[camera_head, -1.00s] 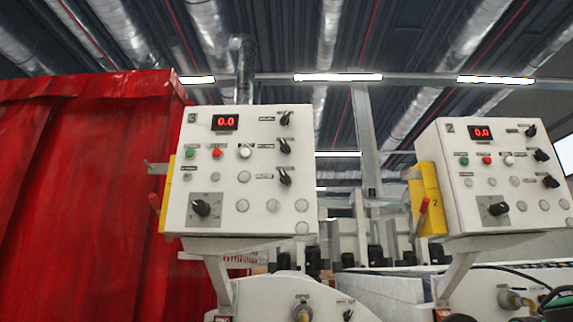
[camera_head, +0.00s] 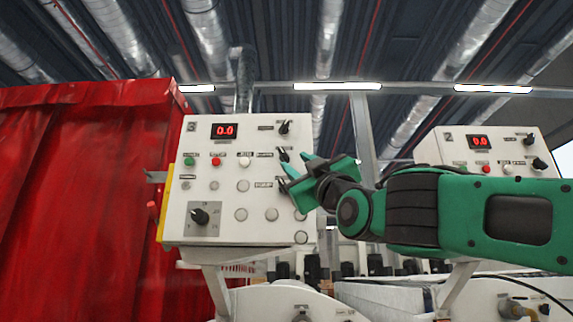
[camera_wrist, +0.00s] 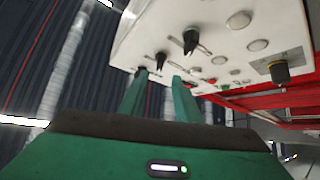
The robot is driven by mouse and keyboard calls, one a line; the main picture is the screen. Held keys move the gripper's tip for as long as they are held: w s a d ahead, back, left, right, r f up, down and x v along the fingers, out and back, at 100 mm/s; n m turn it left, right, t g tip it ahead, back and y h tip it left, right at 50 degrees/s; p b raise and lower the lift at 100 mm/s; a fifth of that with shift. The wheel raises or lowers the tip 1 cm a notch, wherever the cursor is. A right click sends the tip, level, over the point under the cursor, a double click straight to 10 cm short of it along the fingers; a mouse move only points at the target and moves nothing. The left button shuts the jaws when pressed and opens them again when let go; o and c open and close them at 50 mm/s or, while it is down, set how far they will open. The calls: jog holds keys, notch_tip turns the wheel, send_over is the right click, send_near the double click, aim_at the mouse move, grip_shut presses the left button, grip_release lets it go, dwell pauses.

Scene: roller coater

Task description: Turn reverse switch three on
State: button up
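The white control panel marked 3 (camera_head: 228,174) stands at left centre in the head view, with a red 0.0 display. Its right column holds a top black knob (camera_head: 284,127), a middle black knob (camera_head: 283,155) and a lower one mostly behind my gripper. The small labels are unreadable, so I cannot tell which is the reverse switch. My gripper (camera_head: 296,161) is open, its green fingers pointing left at this column. In the wrist view the middle knob (camera_wrist: 161,59) shows between and beyond the fingertips (camera_wrist: 160,75), with the lower knob (camera_wrist: 190,42) nearer. I see no contact.
A second panel marked 2 (camera_head: 455,150) stands at the right, partly behind my arm. A large black knob (camera_head: 200,215) sits at panel 3's lower left. A red curtain (camera_head: 80,200) fills the left. White machinery lies below the panels.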

aim_at(285, 155)
jog(key=x, duration=0.8)
jog(key=shift+w+r, duration=0.1)
jog(key=shift+w, duration=0.1)
grip_shut()
